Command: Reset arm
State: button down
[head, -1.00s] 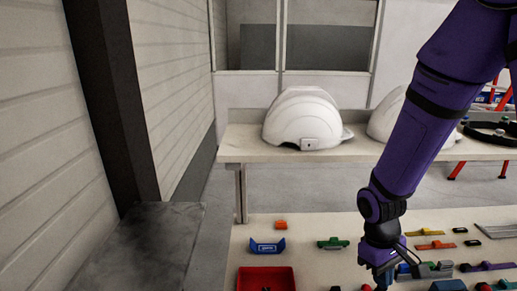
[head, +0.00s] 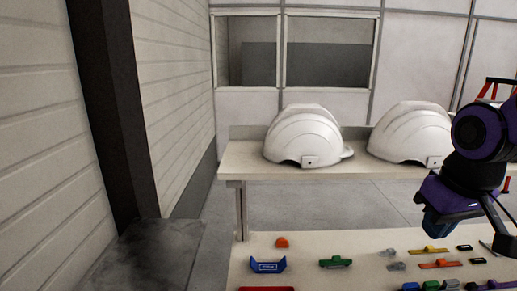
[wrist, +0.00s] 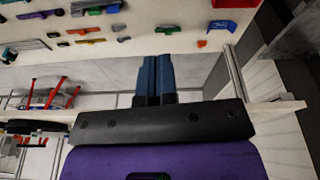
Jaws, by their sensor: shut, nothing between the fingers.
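My purple arm is folded at the right edge of the head view. My gripper (head: 436,224) hangs there above the right part of the near table, its tip pointing down and left. In the wrist view my gripper (wrist: 153,78) shows two blue fingers side by side, shut with nothing between them. It is clear of the parts on the near table (head: 335,243).
Two white helmet shells (head: 303,137) (head: 412,133) stand on the back shelf (head: 245,160). Small parts lie on the near table, among them a blue holder (head: 268,266), a green part (head: 335,262) and a red bin (head: 266,289). A dark post (head: 115,110) stands left.

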jog(key=s+r+m+t, duration=0.1)
jog(key=s+r+t, duration=0.1)
jog(key=s+r, duration=0.4)
jog(key=shift+d+r+t, duration=0.3)
jog(key=shift+d+r, duration=0.05)
jog(key=shift+r, duration=0.25)
jog(key=shift+s, duration=0.1)
